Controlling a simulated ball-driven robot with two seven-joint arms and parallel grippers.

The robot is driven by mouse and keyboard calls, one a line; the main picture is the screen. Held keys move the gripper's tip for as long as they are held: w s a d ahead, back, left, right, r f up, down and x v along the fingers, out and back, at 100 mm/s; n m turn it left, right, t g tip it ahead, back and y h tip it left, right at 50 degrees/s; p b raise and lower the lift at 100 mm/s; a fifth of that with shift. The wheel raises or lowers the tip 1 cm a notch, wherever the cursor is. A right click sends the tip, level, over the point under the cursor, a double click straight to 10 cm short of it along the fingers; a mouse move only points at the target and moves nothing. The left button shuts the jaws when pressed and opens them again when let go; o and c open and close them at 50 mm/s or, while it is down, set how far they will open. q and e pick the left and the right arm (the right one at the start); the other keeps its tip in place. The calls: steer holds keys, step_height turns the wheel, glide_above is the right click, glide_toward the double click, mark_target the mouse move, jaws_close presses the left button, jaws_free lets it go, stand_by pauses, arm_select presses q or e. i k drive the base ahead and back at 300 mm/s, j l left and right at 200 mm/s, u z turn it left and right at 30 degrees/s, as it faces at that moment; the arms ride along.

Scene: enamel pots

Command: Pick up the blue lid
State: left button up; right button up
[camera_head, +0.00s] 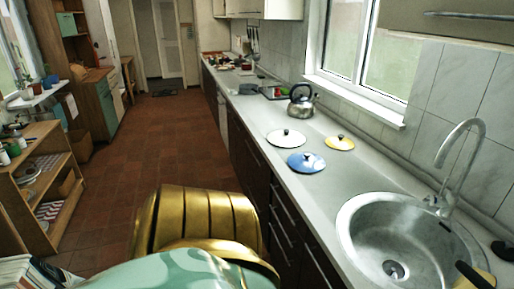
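The blue lid (306,162) has a dark knob and lies flat on the grey counter (342,184), left of the sink in the picture. A white lid (286,138) with a dark knob lies just behind it. A yellow lid (340,143) lies behind it to the right. The three lids look apart from each other. No gripper is near the blue lid. My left gripper is not in view. A gold and black part at the bottom right corner looks like the end of my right arm; its fingers cannot be made out.
A round metal sink (400,238) with a tall tap (462,150) takes up the near counter. A kettle (301,103) stands behind the lids. Dark drawers (285,215) front the counter. The tiled floor is open ahead, with wooden shelves (40,185) at left.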

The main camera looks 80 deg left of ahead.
mark_target(304, 162)
steer(key=u, duration=2.05)
steer(key=i+j+z, duration=0.1)
steer(key=z, duration=0.4)
steer(key=j+z, duration=0.15)
steer(key=z, duration=0.35)
steer(key=i+j+z, duration=0.1)
steer(key=z, duration=0.4)
steer(key=j, duration=0.1)
